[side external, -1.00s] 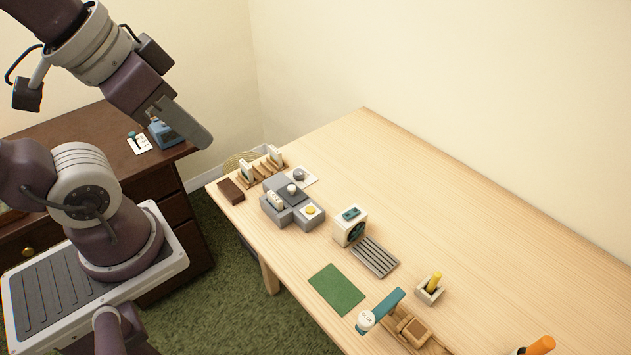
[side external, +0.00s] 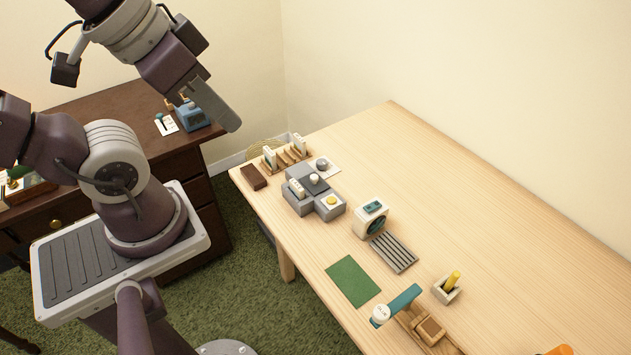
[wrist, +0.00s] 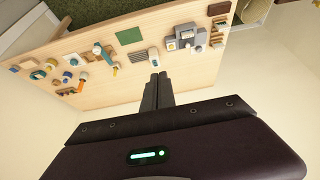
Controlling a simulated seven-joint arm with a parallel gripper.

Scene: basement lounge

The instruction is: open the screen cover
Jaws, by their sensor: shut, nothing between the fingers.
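No part is plainly recognisable as the screen cover. A small white device (side external: 371,219) with a teal panel on top and a dark round front stands on the pale wooden table; it also shows in the wrist view (wrist: 154,57). I cannot tell whether the cover is part of it. My gripper (side external: 231,122) is raised high, left of and well apart from the table objects in the side view. In the wrist view its fingers (wrist: 157,78) are together with nothing between them, and the table lies beyond them.
Grey blocks (side external: 299,202) with a yellow button stand left of the device. A slatted grey plate (side external: 394,253), green mat (side external: 352,281), teal-handled tool (side external: 404,298) and yellow-handled holder (side external: 448,288) are nearby. The table's far right is clear. A dark desk (side external: 110,125) stands behind my arm.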

